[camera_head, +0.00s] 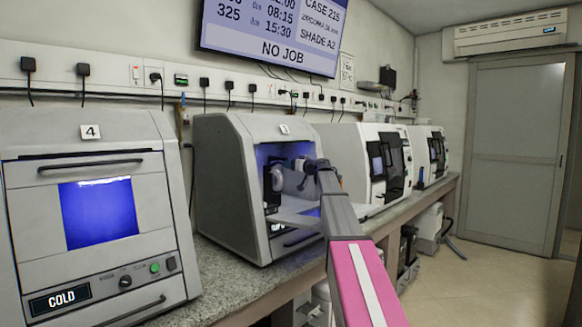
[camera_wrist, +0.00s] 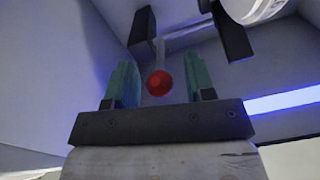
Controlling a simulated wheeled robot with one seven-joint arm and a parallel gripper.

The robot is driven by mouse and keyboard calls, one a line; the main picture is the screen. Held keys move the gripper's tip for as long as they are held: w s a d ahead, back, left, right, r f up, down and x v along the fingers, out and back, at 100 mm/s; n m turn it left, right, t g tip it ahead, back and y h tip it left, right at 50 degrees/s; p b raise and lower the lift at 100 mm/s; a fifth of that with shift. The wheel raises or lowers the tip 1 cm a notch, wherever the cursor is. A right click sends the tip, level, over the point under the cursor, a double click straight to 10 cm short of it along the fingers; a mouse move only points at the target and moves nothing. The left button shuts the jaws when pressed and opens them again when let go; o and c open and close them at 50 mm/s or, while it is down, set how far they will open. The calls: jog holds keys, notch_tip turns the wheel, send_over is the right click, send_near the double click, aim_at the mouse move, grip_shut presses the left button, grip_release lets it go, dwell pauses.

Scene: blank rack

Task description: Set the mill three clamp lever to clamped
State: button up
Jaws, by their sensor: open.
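The mill (camera_head: 232,190) with the small number plate that looks like a 3 stands on the bench, its front open and lit blue inside. My arm reaches into its opening. In the wrist view, my gripper (camera_wrist: 160,66) is open, with one teal finger on each side of the clamp lever's red ball knob (camera_wrist: 159,84). The knob appears between the fingers with gaps on both sides; its exact depth is unclear. A pale rod runs up behind the knob. In the head view, my arm hides the lever.
Dark blocks (camera_wrist: 234,32) and a white cylindrical part (camera_wrist: 250,8) sit beyond my fingers inside the mill. The lowered door flap (camera_head: 296,219) lies below my wrist. A furnace-like unit marked 4 (camera_head: 90,215) stands left; other white mills (camera_head: 362,150) stand farther right.

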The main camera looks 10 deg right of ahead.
jog(key=v, duration=1)
jog(key=shift+d, duration=0.1)
